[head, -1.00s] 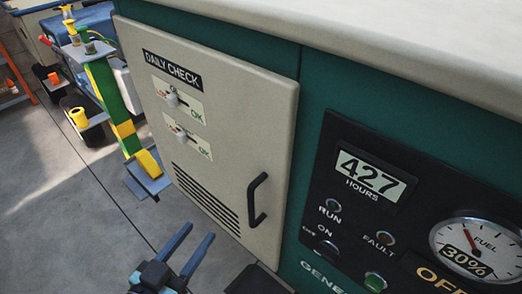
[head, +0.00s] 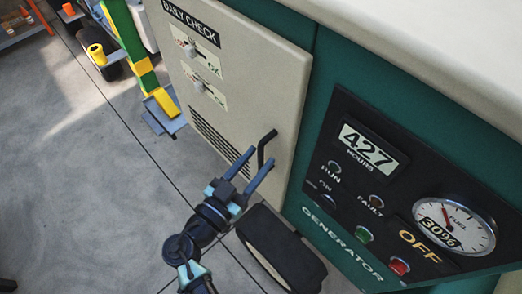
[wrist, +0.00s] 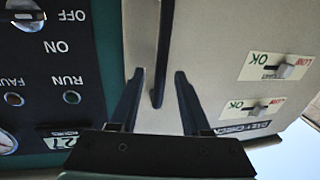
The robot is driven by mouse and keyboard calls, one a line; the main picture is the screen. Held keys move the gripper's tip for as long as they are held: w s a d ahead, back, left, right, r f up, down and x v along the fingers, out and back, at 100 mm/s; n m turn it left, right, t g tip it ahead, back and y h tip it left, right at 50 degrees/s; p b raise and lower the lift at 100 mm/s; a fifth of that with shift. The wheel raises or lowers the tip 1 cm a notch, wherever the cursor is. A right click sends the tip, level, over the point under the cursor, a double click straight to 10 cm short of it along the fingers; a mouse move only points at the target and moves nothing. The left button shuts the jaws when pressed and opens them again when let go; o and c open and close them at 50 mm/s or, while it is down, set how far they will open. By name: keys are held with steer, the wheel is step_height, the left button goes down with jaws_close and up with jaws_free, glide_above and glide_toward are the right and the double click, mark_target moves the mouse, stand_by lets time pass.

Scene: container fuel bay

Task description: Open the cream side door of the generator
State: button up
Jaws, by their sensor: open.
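The cream door (head: 240,95) is on the green generator (head: 318,105), left of its control panel, and looks shut. It has a "DAILY CHECK" label, two small switches and vent slots. Its black upright handle (head: 266,147) is near the lower right edge. My gripper (head: 263,156) is open in front of the handle, its fingertips close to it. In the wrist view the handle (wrist: 165,45) runs down between the two open fingers of my gripper (wrist: 159,74). I cannot tell whether either finger touches it.
The black control panel (head: 350,185) with gauge and buttons is to the right of the door. A black wheel (head: 283,250) stands below the generator. A green and yellow post (head: 128,45) and a yellow roll (head: 96,54) are at the upper left. The grey floor (head: 70,180) at left is clear.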

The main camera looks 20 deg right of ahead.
steer(key=shift+x, duration=1)
steer(key=shift+c, duration=0.2)
jaws_close()
stand_by(0.6)
